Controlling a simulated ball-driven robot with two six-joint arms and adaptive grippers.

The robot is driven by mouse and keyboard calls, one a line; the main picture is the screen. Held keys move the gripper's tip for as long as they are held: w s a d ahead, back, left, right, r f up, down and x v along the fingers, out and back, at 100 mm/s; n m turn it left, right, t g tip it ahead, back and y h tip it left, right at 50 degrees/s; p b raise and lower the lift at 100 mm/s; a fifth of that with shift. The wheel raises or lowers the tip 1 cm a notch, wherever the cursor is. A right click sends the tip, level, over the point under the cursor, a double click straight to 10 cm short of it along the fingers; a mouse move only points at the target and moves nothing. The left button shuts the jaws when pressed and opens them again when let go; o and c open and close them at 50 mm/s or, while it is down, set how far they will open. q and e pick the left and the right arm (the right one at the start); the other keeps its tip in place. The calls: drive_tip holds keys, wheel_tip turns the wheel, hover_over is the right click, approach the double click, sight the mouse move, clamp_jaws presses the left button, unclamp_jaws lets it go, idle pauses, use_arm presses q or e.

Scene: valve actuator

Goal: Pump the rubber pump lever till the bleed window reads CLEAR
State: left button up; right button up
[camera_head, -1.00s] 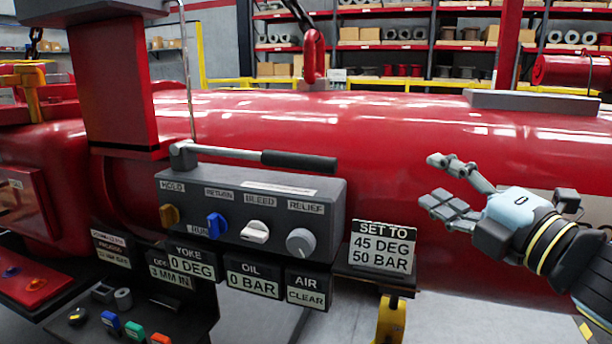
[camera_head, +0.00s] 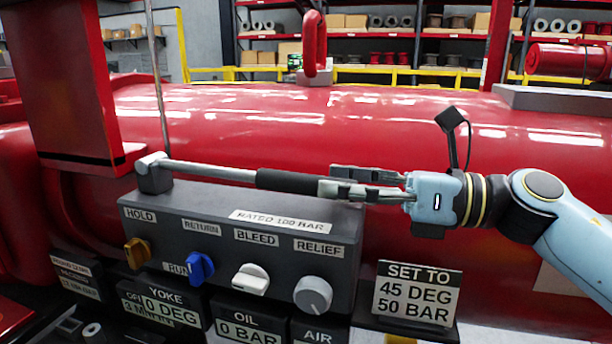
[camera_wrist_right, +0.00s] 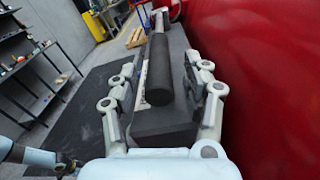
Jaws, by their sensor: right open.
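The pump lever is a steel rod (camera_head: 212,171) with a black rubber grip (camera_head: 290,181), lying nearly level above the grey control box (camera_head: 200,216). My right gripper (camera_head: 345,182) is open at the grip's free end, fingers on either side of it. In the right wrist view the black grip (camera_wrist_right: 159,75) lies between the two open fingers (camera_wrist_right: 160,88), with visible gaps. The AIR display (camera_head: 318,336) is cut off at the bottom edge, so its reading is hidden. The white BLEED knob (camera_head: 250,279) is on the box front. My left gripper is not in view.
An orange HOLD knob (camera_head: 137,252), a blue RUN knob (camera_head: 200,267) and a grey RELIEF knob (camera_head: 313,294) line the box front. A sign (camera_head: 417,294) reads 45 DEG, 50 BAR. The OIL display (camera_head: 243,329) reads 0 BAR. The large red cylinder (camera_head: 330,125) is close behind.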

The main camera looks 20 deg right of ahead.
sight(307, 183)
drive_tip(key=x, duration=0.3)
drive_tip(key=shift+w+a+p, duration=0.2)
drive_tip(key=shift+a+p, duration=0.1)
drive_tip(key=shift+a, duration=0.05)
drive_tip(key=shift+w+a, duration=0.2)
drive_tip(key=shift+a, duration=0.15)
drive_tip(key=c, duration=0.6)
clamp_jaws()
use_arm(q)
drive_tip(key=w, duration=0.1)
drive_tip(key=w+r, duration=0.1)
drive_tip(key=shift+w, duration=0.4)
